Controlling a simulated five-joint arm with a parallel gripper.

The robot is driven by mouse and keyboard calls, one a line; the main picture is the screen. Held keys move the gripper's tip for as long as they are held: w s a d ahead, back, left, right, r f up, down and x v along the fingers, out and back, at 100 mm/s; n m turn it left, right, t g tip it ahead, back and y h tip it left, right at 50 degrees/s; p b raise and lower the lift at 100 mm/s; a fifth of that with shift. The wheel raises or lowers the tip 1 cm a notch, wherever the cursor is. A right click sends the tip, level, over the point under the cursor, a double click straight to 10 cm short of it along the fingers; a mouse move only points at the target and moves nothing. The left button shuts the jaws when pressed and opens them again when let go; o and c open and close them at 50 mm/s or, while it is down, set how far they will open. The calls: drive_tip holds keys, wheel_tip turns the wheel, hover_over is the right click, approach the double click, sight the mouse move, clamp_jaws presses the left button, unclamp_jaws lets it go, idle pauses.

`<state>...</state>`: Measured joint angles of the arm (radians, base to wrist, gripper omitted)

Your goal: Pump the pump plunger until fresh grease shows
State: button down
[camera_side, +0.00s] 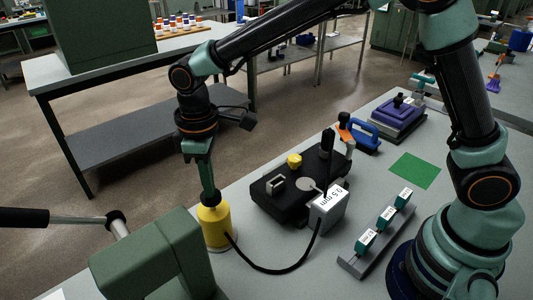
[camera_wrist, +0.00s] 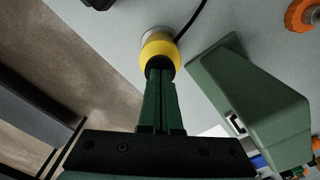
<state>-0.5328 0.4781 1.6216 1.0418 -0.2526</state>
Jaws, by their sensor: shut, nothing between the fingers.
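The yellow grease pump (camera_side: 215,226) stands upright on the grey bench, on a pale base. It also shows in the wrist view (camera_wrist: 160,47), below my fingertips. A black hose (camera_side: 262,268) runs from it to a grey labelled box (camera_side: 328,208) beside a black machine block (camera_side: 290,190). My gripper (camera_side: 208,200) is shut and empty, pointing straight down over the pump's top. In the wrist view my closed fingers (camera_wrist: 159,72) end at the dark top of the pump. They hide most of the plunger, so I cannot tell whether they touch it.
A green machine housing (camera_side: 150,255) with a black-ended lever stands close left of the pump. A rack of labelled teal pieces (camera_side: 375,235), a green mat (camera_side: 415,170), a blue-handled tool (camera_side: 363,137) and a purple box (camera_side: 398,118) lie to the right. The bench edge is near the pump.

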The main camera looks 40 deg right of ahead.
drive_tip(key=shift+f, duration=0.7)
drive_tip(key=shift+r, duration=1.45)
drive_tip(key=shift+f, duration=0.15)
